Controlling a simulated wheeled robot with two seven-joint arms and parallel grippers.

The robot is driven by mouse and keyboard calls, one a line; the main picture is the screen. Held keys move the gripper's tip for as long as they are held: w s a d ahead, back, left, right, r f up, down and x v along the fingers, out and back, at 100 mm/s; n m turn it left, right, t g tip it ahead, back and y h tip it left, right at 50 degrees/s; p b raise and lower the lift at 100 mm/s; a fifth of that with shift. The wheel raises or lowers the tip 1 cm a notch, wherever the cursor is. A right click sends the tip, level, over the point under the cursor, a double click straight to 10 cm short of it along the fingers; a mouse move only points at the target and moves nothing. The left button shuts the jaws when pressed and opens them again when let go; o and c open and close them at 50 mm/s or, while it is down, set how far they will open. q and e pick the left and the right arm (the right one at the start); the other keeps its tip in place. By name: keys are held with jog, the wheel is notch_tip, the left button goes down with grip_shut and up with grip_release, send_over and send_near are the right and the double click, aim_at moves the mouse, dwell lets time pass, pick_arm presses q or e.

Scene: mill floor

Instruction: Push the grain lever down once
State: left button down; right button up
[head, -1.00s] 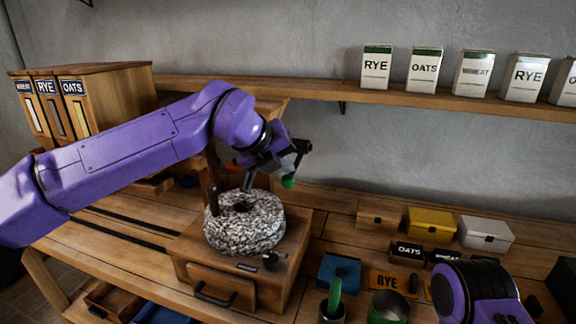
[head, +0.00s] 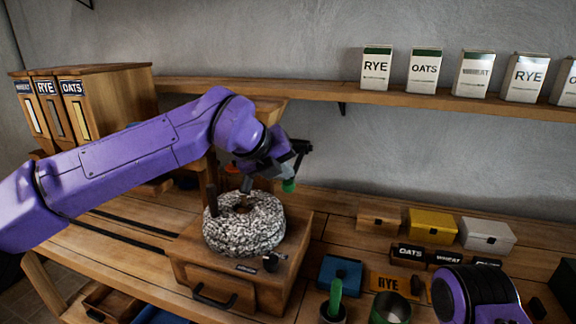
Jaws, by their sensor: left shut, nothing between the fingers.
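My left gripper (head: 287,172) is shut and empty, above and behind the right side of the grey millstone (head: 245,226). A small green knob (head: 289,185) shows right under its fingers. It may be the end of the grain lever; I cannot tell whether the gripper touches it. The rest of any lever is hidden behind my left arm and wrist. The millstone sits on a wooden mill box (head: 280,285) with a dark upright handle (head: 212,200). My right arm shows only partly at the lower right; its gripper is out of view.
A wooden bin block (head: 110,95) labelled wheat, rye and oats stands at the left. A wall shelf (head: 330,92) holds several labelled cartons. Small boxes, including a yellow one (head: 432,225), a blue box (head: 340,274) and cups crowd the bench's right side.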

pick_arm(q)
jog(key=shift+f, duration=0.3)
jog(key=shift+r, duration=0.15)
dwell(0.5)
jog(key=shift+r+p, duration=2.2)
jog(key=shift+r, duration=0.5)
notch_tip(320, 180, up, 5)
jog(key=p, duration=0.4)
